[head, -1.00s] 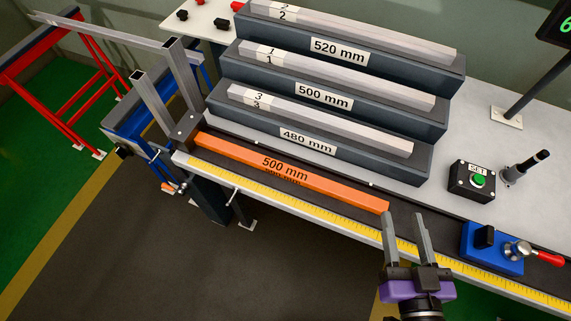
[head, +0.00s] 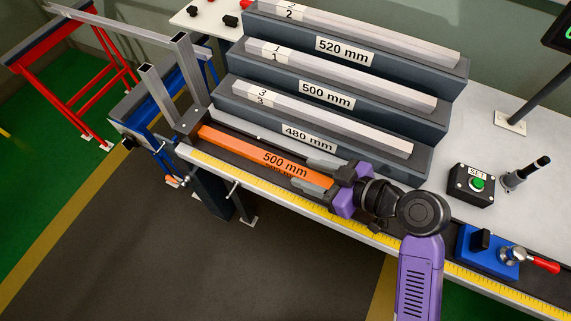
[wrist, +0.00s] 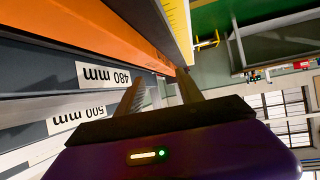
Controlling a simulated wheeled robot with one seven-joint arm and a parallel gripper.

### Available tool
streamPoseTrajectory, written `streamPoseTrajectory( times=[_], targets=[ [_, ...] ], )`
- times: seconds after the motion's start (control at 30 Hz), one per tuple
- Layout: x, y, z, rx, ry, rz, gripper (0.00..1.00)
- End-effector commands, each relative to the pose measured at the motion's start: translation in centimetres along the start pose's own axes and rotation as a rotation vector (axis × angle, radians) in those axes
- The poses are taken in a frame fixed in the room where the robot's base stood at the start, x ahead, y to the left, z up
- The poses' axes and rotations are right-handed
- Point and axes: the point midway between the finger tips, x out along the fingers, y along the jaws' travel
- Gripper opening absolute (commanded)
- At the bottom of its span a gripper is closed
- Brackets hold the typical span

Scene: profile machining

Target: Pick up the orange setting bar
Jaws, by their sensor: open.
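The orange setting bar (head: 240,146), marked 500 mm, lies along the front of the bench beside the yellow scale, its left end near the grey upright stop. In the wrist view the orange bar (wrist: 105,28) runs across the upper left. My gripper (head: 312,174) is at the bar's right part, its two fingers pointing left along it, one on the rear side and one near the front side. The fingers (wrist: 160,90) look apart in the wrist view. The bar's right end is hidden behind my gripper. I cannot tell whether the fingers touch it.
Stepped dark blocks behind the bar carry grey profiles; the lowest step, labelled 480 mm (head: 308,137), is close to my gripper. A yellow scale (head: 270,192) runs along the front edge. A blue clamp with a red handle (head: 490,250) and a SET button box (head: 471,186) stand right.

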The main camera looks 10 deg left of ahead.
Motion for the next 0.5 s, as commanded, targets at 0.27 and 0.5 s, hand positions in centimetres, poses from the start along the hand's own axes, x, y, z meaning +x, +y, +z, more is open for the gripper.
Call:
streamPoseTrajectory(
  times=[0.27,0.5],
  targets=[
    [3.0,0.2,-0.1,0.002,-0.002,0.001,0.44],
    [6.1,0.4,-0.1,0.001,0.000,0.002,0.44]
  ],
)
